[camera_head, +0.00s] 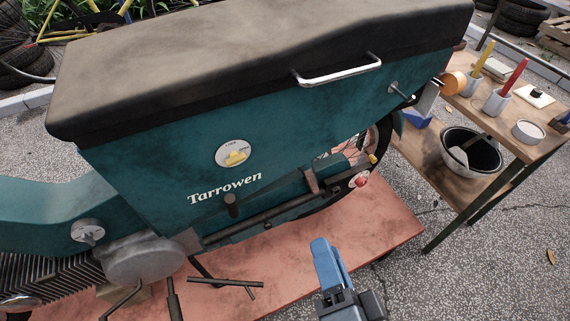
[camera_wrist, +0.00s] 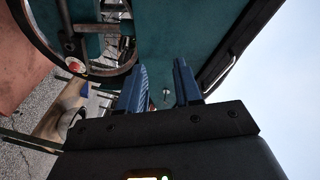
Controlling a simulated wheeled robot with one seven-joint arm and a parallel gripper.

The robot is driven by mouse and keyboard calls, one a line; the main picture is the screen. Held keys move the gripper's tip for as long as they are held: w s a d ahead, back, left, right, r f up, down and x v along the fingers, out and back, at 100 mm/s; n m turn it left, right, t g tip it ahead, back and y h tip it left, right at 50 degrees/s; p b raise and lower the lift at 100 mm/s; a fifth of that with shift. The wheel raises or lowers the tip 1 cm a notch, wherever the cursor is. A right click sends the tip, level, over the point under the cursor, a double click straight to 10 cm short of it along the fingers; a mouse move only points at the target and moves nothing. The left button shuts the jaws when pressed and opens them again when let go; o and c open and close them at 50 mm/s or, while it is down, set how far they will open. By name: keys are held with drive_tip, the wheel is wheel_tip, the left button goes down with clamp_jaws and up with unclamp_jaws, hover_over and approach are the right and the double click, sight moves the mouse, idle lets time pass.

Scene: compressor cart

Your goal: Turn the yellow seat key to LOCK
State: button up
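The yellow seat key (camera_head: 237,157) sits in a round white dial (camera_head: 222,153) on the teal side panel, below the dark seat, in the head view. Small lettering lies on the dial's upper part, too small to read surely. I cannot tell the key's exact angle. My gripper (camera_head: 324,256) is in front of the cart at lower right of the key, well apart from it. In the wrist view its two blue fingers (camera_wrist: 161,78) stand apart with nothing held. The key does not show in the wrist view.
A silver handle (camera_head: 338,72) juts from the seat's side, and a small T-handle (camera_head: 401,93) from the panel's right end. A lever (camera_head: 231,204) stands below the dial. A wooden bench (camera_head: 485,105) with cups and a bucket (camera_head: 470,153) is at right.

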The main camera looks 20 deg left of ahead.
sight(235, 163)
drive_tip(key=w+a+r+y, duration=0.1)
drive_tip(key=w+a, duration=0.1)
drive_tip(key=a, duration=0.4)
drive_tip(key=w+a+r+m+g+y, duration=0.1)
drive_tip(key=w+a, duration=0.1)
drive_tip(key=a, duration=0.4)
drive_tip(key=w+a+r+g+y, duration=0.1)
drive_tip(key=w+a+r, duration=0.1)
drive_tip(key=a, duration=0.5)
drive_tip(key=shift+w, duration=0.45)
drive_tip(key=shift+c, duration=0.5)
clamp_jaws()
